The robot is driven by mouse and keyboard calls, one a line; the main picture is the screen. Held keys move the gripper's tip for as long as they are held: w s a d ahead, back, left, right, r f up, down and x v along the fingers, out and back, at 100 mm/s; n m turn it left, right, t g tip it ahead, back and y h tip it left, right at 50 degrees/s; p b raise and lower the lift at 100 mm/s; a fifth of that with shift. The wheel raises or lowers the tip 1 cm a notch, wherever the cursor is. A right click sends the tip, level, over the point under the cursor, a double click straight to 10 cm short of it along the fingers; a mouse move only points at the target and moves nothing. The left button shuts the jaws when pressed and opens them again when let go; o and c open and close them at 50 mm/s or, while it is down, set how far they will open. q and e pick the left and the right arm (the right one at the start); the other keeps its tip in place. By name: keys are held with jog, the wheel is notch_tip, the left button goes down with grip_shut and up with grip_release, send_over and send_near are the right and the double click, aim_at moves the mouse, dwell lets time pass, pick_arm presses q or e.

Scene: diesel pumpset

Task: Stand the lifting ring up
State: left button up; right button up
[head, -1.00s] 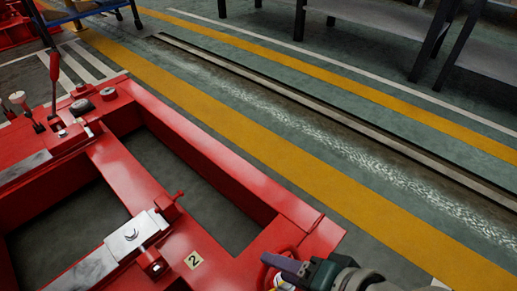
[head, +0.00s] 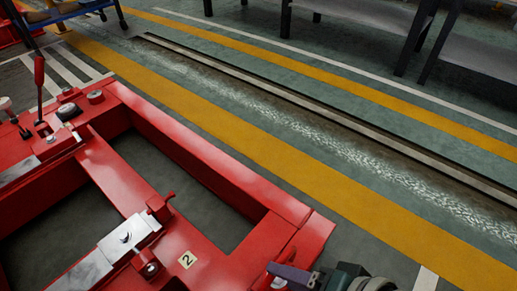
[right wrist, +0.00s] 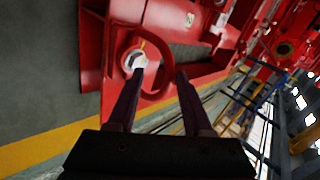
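The red lifting ring (right wrist: 156,97) shows in the right wrist view beside a pale bolt head (right wrist: 133,61) on the red frame. Its curved lower part lies between the two dark fingers of my right gripper (right wrist: 160,74). The fingers are apart, and I cannot tell whether either touches the ring. In the head view my right gripper (head: 290,273) is at the bottom edge, by the near corner of the red frame (head: 290,212). Only a small red part of the ring (head: 263,281) shows there; the rest is cut off or hidden. My left gripper is not in view.
A red-handled lever (head: 39,75) stands at left. Dark tables (head: 365,20) stand at the back. The floor beyond the frame is clear.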

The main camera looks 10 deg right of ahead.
jog(key=s+d+r+p, duration=0.1)
jog(key=s+d+r, duration=0.2)
jog(key=s+d, duration=0.2)
jog(key=shift+s+p, duration=0.4)
jog(key=shift+s, duration=0.25)
jog(key=shift+r, duration=0.1)
dwell(0.4)
jog(key=p+v, duration=0.5)
jog(key=v, duration=0.4)
jog(key=shift+s+d+r, duration=0.15)
jog(key=shift+s+r, duration=0.1)
